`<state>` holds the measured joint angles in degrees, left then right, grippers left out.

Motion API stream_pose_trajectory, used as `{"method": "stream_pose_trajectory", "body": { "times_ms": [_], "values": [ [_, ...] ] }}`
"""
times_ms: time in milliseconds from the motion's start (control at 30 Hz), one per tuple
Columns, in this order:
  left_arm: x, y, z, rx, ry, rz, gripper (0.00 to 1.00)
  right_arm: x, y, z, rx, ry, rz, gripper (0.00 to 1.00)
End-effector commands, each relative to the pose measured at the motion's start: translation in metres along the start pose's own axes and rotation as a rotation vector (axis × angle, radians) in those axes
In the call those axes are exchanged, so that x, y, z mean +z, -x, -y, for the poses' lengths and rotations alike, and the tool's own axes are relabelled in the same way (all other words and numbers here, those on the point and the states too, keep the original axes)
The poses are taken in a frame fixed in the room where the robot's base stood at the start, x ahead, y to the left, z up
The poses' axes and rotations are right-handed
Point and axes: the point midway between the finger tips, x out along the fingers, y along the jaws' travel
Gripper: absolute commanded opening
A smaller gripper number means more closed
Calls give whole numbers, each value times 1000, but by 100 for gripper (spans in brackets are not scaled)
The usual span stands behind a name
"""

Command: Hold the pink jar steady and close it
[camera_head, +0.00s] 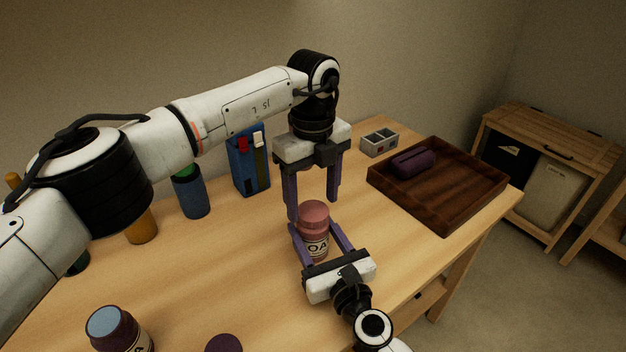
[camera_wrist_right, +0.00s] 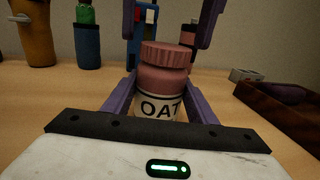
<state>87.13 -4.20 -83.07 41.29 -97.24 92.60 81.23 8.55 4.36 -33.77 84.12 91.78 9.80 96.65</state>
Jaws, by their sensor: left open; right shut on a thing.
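The pink jar (camera_head: 316,243) stands upright on the wooden table, with a white label reading "OA" in the head view. Its ridged pink lid (camera_head: 314,211) sits on top; I cannot tell how tightly. In the right wrist view the jar (camera_wrist_right: 160,92) is in the middle, its lid (camera_wrist_right: 166,55) above it. My right gripper (camera_head: 320,238) is shut on the jar's body from the front, one finger on each side. My left gripper (camera_head: 312,205) points down from above, open, its fingers on either side of the lid, apparently not touching it.
A dark wooden tray (camera_head: 445,222) holding a purple object (camera_head: 414,163) is at the right. A grey box (camera_head: 379,143) and a blue box (camera_head: 246,163) stand behind.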

Motion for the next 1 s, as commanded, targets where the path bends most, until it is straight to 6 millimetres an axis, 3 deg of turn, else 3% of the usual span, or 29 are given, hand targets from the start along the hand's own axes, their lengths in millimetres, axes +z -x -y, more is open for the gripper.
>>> {"method": "stream_pose_trajectory", "body": {
  "times_ms": [200, 500, 767, 1000],
  "values": [
    [0, -17, 0, 0, -1, 0, 63, 0, 0, 0, -1, 0, 0, 0],
    [0, -19, 0, 0, -1, 0, 63, 0, 0, 0, -1, 0, 0, 0],
    [0, -18, 0, 0, -1, 0, 21, 0, 0, 0, -1, 0, 0, 0],
    [0, -18, 0, 0, -90, 0, 21, 0, 0, 0, -1, 0, 0, 0]
  ]
}}
